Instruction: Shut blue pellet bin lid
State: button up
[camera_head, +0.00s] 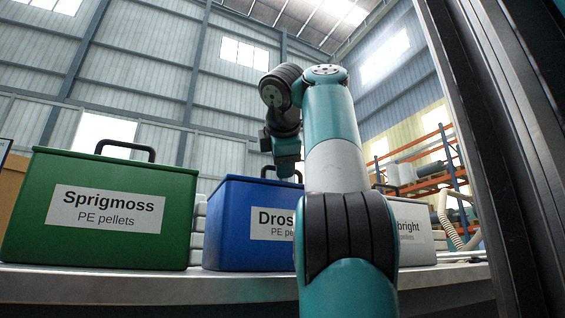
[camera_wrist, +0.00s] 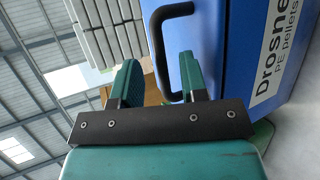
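The blue pellet bin (camera_head: 225,225), labelled "Dros...", stands on the table behind my arm, which hides its right part. Its black lid handle (camera_head: 267,169) sticks up at the top, and the lid looks level; I cannot tell whether it is fully shut. My gripper (camera_head: 287,168) is above the handle area. In the wrist view the bin (camera_wrist: 225,60) fills the right side. There my gripper (camera_wrist: 158,75) is open, with two green fingers apart. The black handle (camera_wrist: 157,45) appears between them in the picture; contact is not visible.
A green bin (camera_head: 110,240) labelled "Sprigmoss" stands to the left, with its handle up. A white bin (camera_head: 418,240) stands to the right, partly hidden by my arm. All stand on a grey table (camera_head: 130,285). Orange shelving (camera_head: 430,160) is behind at the right.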

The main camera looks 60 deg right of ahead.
jog(key=p+v, duration=0.4)
jog(key=v, duration=1.3)
jog(key=shift+a+p, duration=0.25)
jog(key=shift+p, duration=0.15)
jog(key=shift+s, duration=0.1)
